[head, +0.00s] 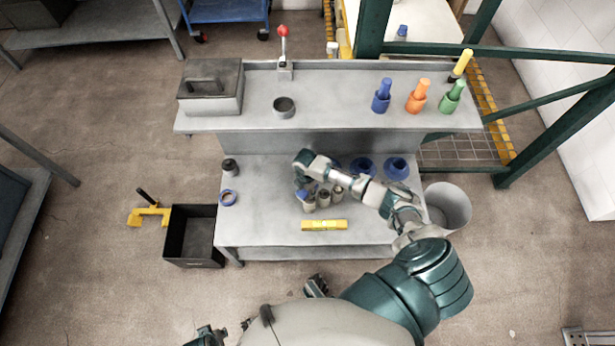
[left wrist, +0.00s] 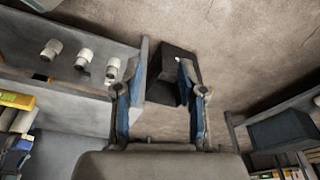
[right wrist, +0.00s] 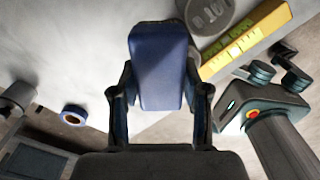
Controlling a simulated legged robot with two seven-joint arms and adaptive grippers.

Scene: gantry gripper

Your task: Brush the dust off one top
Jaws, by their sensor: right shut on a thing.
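A yellow level (head: 324,225) lies near the lower bench's front edge. A blue ring (head: 228,198) and dark jar (head: 230,167) are at its left. Blue, orange (head: 417,96) and green bottles stand on the upper shelf. A black bin (head: 192,236) and grey bin (head: 447,205) flank the bench.

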